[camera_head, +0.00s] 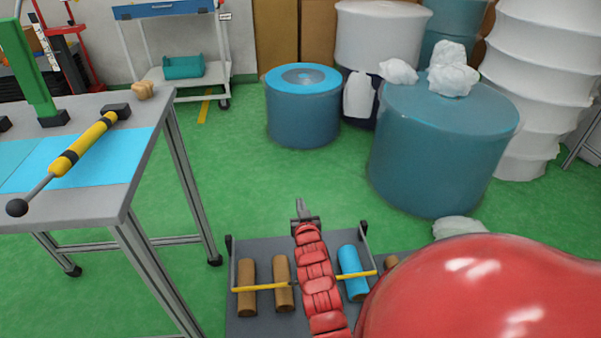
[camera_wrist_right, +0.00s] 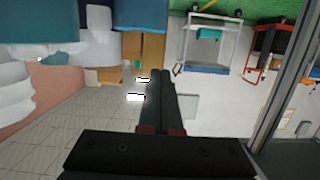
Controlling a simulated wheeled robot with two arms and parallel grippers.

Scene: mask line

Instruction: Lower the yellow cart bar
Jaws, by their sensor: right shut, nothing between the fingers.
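The yellow cart bar (camera_head: 262,287) runs across a grey cart at the bottom middle of the head view, between two thin grey uprights. My red right arm passes over its middle and hides that part. My right gripper (camera_head: 300,205) is beyond the cart's far edge in the picture, shut and empty, apart from the bar. In the right wrist view its fingers (camera_wrist_right: 160,85) are together with nothing between them, and the bar does not show. My left gripper is not in view.
The cart carries brown rolls (camera_head: 283,282) and a blue roll (camera_head: 354,270). A table (camera_head: 95,205) at left bears a yellow-and-black tool (camera_head: 82,147). Blue drums (camera_head: 303,115) and large rolls stand at the back. Green floor lies clear between table and drums.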

